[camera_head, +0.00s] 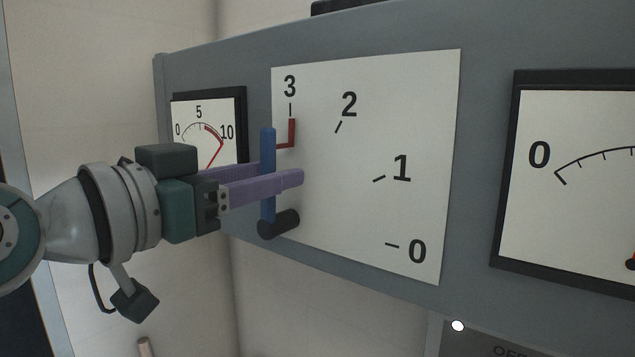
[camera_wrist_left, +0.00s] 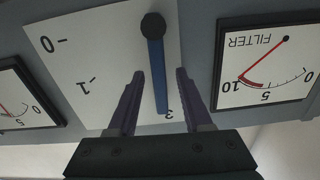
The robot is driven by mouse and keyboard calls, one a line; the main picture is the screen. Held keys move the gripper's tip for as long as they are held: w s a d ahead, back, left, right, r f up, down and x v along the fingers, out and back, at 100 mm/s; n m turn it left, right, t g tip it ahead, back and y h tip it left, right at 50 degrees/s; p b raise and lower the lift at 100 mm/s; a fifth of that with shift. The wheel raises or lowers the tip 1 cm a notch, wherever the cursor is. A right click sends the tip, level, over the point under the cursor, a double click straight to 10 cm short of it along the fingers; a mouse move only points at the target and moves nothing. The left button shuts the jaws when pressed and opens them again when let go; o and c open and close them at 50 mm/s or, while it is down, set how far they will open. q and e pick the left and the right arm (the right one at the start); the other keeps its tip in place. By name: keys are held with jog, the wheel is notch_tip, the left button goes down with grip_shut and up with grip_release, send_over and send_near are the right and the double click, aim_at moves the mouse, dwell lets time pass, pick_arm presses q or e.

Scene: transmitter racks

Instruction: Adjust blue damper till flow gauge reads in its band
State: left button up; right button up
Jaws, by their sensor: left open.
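The blue damper lever (camera_head: 268,150) stands nearly upright from its black pivot (camera_head: 280,224), near the 3 end of a white scale plate (camera_head: 400,110) marked 0 to 3. My left gripper (camera_head: 280,172) is open, its purple fingers reaching on both sides of the lever. In the left wrist view the lever (camera_wrist_left: 158,75) lies between the two spread fingertips (camera_wrist_left: 160,76), with gaps on both sides. A large gauge (camera_head: 590,190) on the right is cut off; its needle reading and name are hidden. My right gripper is not in view.
A smaller gauge (camera_head: 195,110), labelled FILTER in the left wrist view (camera_wrist_left: 265,95), sits left of the plate, its red needle near 10. A red mark (camera_head: 291,133) lies below the 3. The grey panel (camera_head: 480,100) is otherwise flat.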

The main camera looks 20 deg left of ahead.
pick_arm(q)
jog(key=b+v, duration=0.4)
jog(key=v, duration=0.5)
jog(key=s+d+f+n+g+y+p, duration=0.1)
jog(key=s+f+g+y+p, duration=0.5)
jog(key=s, duration=1.2)
notch_tip(320, 180, down, 10)
jog(key=n+g+p, duration=0.1)
jog(key=g+p, duration=0.3)
jog(key=g, duration=0.3)
jog(key=shift+s+n+p, duration=0.2)
jog(key=shift+n+p, duration=0.1)
jog(key=shift+p, duration=0.1)
jog(key=shift+d+r, duration=0.15)
